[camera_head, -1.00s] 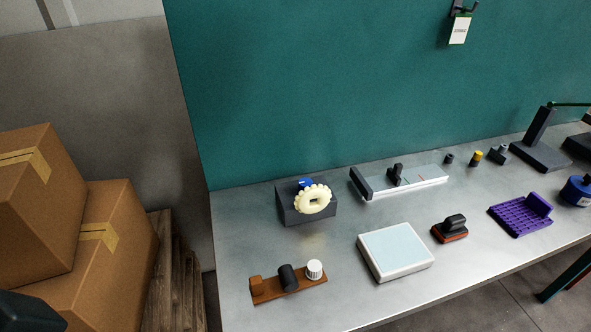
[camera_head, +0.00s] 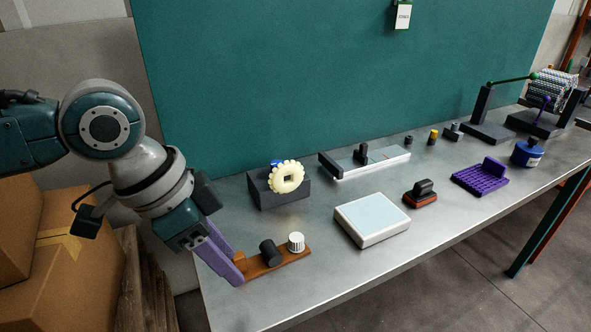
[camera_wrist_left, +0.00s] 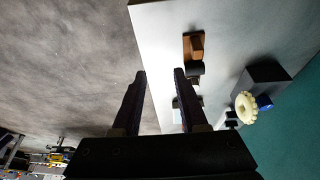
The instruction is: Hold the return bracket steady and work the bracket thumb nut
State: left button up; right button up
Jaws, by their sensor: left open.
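A brown strip (camera_head: 262,266), which looks like the return bracket, lies at the table's near left corner. It carries a black cylinder (camera_head: 268,252) and a white ribbed knob (camera_head: 296,242), likely the thumb nut. My left gripper (camera_head: 238,270), with purple fingers, is open at the strip's left end and hides part of it. In the left wrist view the strip's brown end block (camera_wrist_left: 195,45) lies beyond and right of the open fingertips (camera_wrist_left: 160,73), not between them. My right gripper is not in view.
A dark block (camera_head: 278,190) with a cream lobed wheel (camera_head: 286,177) stands behind the strip. A white box (camera_head: 371,220) is to its right. A purple tray (camera_head: 480,178) and a conveyor frame (camera_head: 548,100) are farther right. Cardboard boxes (camera_head: 62,250) stand left of the table.

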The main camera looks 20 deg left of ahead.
pick_arm(q)
jog(key=w+a, duration=0.3)
jog(key=a, duration=0.2)
jog(key=shift+n, duration=0.4)
jog(key=b+x, duration=0.5)
jog(key=b, duration=0.2)
jog(key=shift+w+a+f, duration=0.1)
jog(key=shift+w, duration=0.05)
jog(key=shift+b+x, duration=0.75)
jog(key=shift+x, duration=0.5)
jog(key=shift+w, duration=0.15)
grip_shut()
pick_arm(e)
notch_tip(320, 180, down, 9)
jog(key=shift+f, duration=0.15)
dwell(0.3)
